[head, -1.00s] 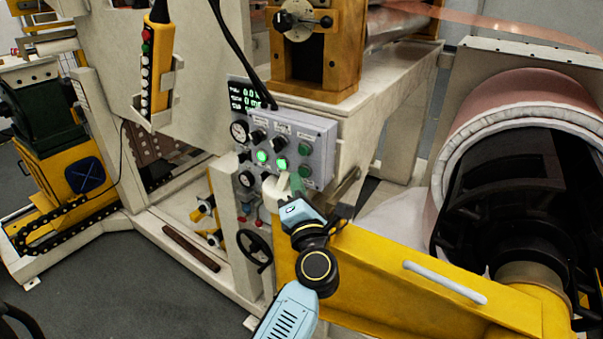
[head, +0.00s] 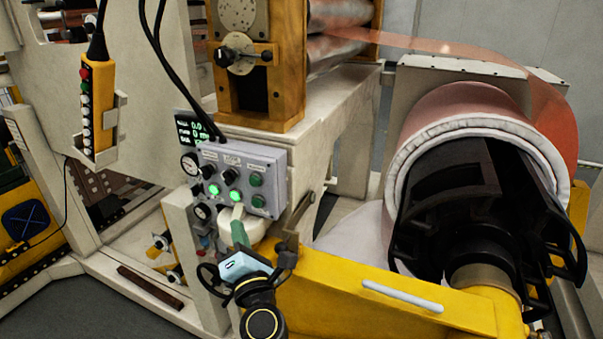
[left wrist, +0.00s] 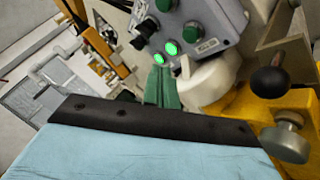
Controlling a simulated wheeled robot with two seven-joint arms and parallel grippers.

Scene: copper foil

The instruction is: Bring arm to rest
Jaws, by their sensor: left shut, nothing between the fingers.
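My left gripper (head: 237,226) is in front of the lower part of a grey control panel (head: 274,160). Its green fingers are shut with nothing between them. They point up toward the panel's lit green buttons (head: 214,190). In the left wrist view the shut fingers (left wrist: 161,76) overlap the area just below a lit button (left wrist: 158,60); a gap to the panel cannot be judged. A white rounded part (left wrist: 205,82) is beside the fingers. My right gripper is not in view.
A yellow beam (head: 350,285) runs right of my arm, with a large foil roll (head: 465,105) behind it. A yellow pendant (head: 97,110) hangs at the upper left.

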